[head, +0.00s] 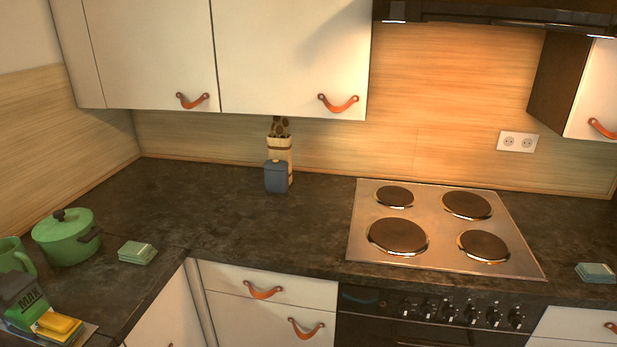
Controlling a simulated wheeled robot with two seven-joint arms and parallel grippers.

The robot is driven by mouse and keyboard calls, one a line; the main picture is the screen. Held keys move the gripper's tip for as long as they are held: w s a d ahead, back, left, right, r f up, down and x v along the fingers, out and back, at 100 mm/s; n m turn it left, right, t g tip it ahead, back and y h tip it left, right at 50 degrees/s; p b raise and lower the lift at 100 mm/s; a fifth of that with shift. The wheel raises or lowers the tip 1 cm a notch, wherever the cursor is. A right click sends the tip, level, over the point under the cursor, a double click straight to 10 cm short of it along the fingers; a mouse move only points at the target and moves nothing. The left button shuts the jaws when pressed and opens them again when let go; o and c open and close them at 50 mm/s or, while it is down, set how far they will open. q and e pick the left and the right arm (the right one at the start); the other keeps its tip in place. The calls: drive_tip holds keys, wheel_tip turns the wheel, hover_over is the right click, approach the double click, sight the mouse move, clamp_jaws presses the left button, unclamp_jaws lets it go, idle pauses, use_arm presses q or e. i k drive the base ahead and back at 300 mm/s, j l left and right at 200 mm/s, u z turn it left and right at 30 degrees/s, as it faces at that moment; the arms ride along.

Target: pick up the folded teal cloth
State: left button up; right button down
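Two small folded cloths lie on the dark countertop. One folded cloth (137,252), pale green to teal, lies on the left part of the counter, just right of a green pot. The other folded cloth (596,272), pale teal, lies right of the stove near the counter's front edge, close to the right border of the view. They look much alike, and I cannot tell which one is meant. Neither of my grippers shows in the head view.
A green lidded pot (66,238), a green mug (16,257) and a caddy with a yellow sponge (58,326) crowd the left counter. A blue jar (276,177) stands before a utensil holder (280,150). A stove (440,228) divides the counter; the middle-left counter is clear.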

sight(596, 273)
drive_tip(key=z, duration=1.8)
